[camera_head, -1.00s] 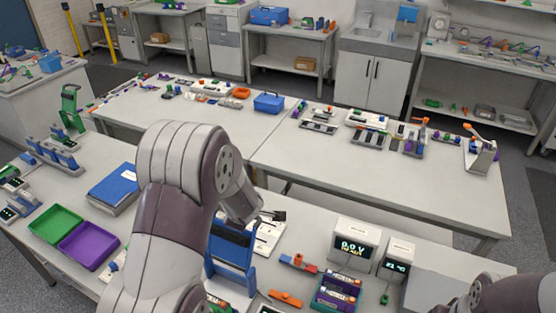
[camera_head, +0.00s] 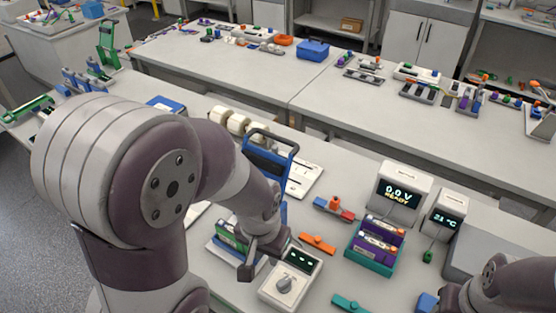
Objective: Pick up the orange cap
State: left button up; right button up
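An orange piece (camera_head: 318,243), a short bar with a raised middle, lies on the near table and best matches the orange cap. It is left of the teal battery tray (camera_head: 368,262). My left gripper (camera_head: 263,257) is left of the orange piece and apart from it, above the area between the blue-framed stand and the white dial box. Its fingers look spread, with nothing between them. My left arm covers much of the left of the view. Part of my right arm shows at the bottom right; its gripper is out of view.
A white box with a dial (camera_head: 290,278) stands close to my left gripper. A blue-framed stand (camera_head: 268,155) is behind it. A red and blue connector (camera_head: 334,208), a 0.0 V display box (camera_head: 401,191) and a teal bar (camera_head: 350,303) are near the orange piece.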

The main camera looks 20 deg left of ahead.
aim_at(315, 242)
jog(key=j+u, duration=0.7)
jog(key=l, duration=0.05)
